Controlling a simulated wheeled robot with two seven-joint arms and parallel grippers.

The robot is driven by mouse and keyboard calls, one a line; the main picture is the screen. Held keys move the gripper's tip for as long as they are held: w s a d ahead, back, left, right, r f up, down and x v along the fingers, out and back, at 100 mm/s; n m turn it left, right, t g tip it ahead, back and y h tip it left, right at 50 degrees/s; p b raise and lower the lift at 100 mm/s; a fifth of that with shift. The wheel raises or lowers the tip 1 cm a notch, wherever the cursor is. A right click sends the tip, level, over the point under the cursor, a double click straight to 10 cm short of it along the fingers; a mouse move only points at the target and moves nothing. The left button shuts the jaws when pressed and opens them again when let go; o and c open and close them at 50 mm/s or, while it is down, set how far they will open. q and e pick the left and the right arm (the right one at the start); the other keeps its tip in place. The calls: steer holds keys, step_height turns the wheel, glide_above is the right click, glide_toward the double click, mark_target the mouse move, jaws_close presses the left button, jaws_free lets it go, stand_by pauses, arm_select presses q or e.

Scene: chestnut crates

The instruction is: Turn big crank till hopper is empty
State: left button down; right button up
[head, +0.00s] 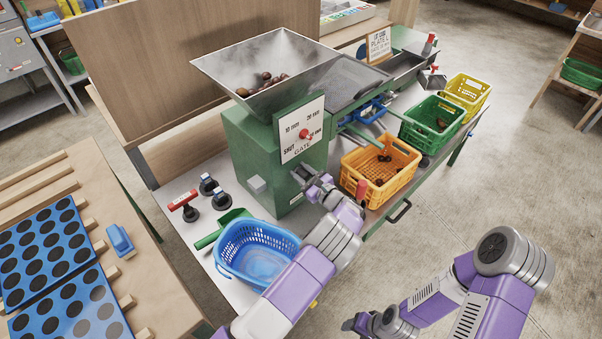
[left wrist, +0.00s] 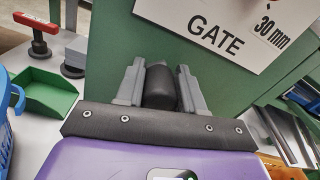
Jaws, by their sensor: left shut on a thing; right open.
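The metal hopper (head: 222,71) on top of the green machine (head: 243,140) holds several brown chestnuts (head: 267,78) at its bottom. My left gripper (head: 303,178) is at the machine's front, below the gate plate. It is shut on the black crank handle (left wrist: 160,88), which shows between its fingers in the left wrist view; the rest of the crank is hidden. The gate plate (head: 291,130) has a red knob (head: 306,135) at its lower right, near the 30 mm mark. My right gripper (head: 353,323) is open, low at the bottom edge, away from the machine.
An orange crate (head: 391,185) and a green crate (head: 431,137) hold some chestnuts; a yellow crate (head: 474,88) stands beyond. Open floor lies right.

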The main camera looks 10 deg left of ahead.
arm_select(q)
steer(key=shift+s+f, duration=0.25)
steer(key=shift+f, duration=0.25)
steer(key=c, duration=1)
jaws_free()
steer(key=shift+o, duration=1.1)
steer(key=shift+r, duration=0.1)
steer(key=shift+w+r, duration=0.1)
steer(key=shift+r, duration=0.1)
steer(key=shift+p+v, duration=0.7)
steer(key=shift+v, duration=3.05)
steer(key=shift+c, duration=0.3)
